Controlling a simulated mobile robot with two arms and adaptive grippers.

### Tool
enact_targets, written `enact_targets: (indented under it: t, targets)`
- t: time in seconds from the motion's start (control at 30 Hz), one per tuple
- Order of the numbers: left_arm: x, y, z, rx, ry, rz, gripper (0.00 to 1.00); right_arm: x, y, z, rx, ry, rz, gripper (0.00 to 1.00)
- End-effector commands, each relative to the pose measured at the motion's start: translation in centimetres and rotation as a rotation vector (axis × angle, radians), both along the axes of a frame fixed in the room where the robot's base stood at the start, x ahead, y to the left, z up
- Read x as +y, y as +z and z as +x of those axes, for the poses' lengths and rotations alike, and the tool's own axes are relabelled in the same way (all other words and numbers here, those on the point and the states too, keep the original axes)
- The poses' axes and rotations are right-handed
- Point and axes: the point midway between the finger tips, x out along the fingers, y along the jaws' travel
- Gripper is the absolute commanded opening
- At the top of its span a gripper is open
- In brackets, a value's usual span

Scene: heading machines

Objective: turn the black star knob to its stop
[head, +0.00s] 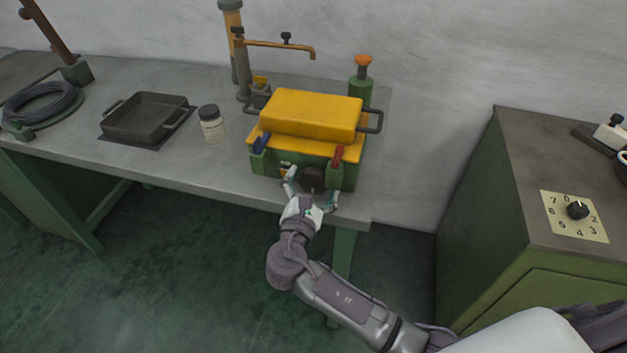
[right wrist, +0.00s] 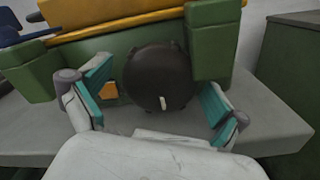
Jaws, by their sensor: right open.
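The black star knob (head: 312,179) is on the front of a green machine with a yellow top (head: 312,110). In the right wrist view the knob (right wrist: 158,76) is round and dark, with a small white mark low on its face. My right gripper (head: 311,197) is open in front of the knob. In the right wrist view its two teal-padded fingers (right wrist: 158,98) stand apart, one to each side of the knob, with visible gaps. I cannot tell how far they reach along its depth. My left gripper is not in view.
The machine stands near the right end of a grey bench (head: 225,170). A lidded jar (head: 212,124), a dark tray (head: 146,118) and a coiled cable (head: 42,104) are to its left. A green cabinet with a numbered dial (head: 577,210) stands at the right.

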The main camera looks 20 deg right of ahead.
Motion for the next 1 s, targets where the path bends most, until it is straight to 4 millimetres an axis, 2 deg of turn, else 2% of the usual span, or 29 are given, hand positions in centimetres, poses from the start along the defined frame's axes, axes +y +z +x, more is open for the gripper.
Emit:
enact_targets:
  t: [0.27, 0.37, 0.6, 0.67, 0.77, 1.0]
  targets:
    - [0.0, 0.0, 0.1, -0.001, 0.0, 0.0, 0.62, -0.1, 0.0, 0.2, 0.0, -0.001, 0.0, 0.99]
    - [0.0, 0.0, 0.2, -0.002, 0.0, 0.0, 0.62, -0.1, 0.0, 0.1, 0.0, -0.001, 0.0, 0.86]
    - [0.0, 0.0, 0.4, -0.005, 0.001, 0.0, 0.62, -0.1, 0.0, 0.1, 0.001, 0.0, 0.001, 0.46]
    - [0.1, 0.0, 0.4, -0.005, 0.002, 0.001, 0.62, -0.1, -0.1, 0.1, 0.001, 0.0, 0.001, 0.39]
    - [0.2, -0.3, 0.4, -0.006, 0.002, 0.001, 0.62, -0.1, -0.2, 0.1, -0.015, -0.001, 0.027, 0.39]
    - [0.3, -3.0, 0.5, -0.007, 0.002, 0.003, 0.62, -0.1, -0.7, 0.1, -0.201, -0.004, 0.303, 0.39]
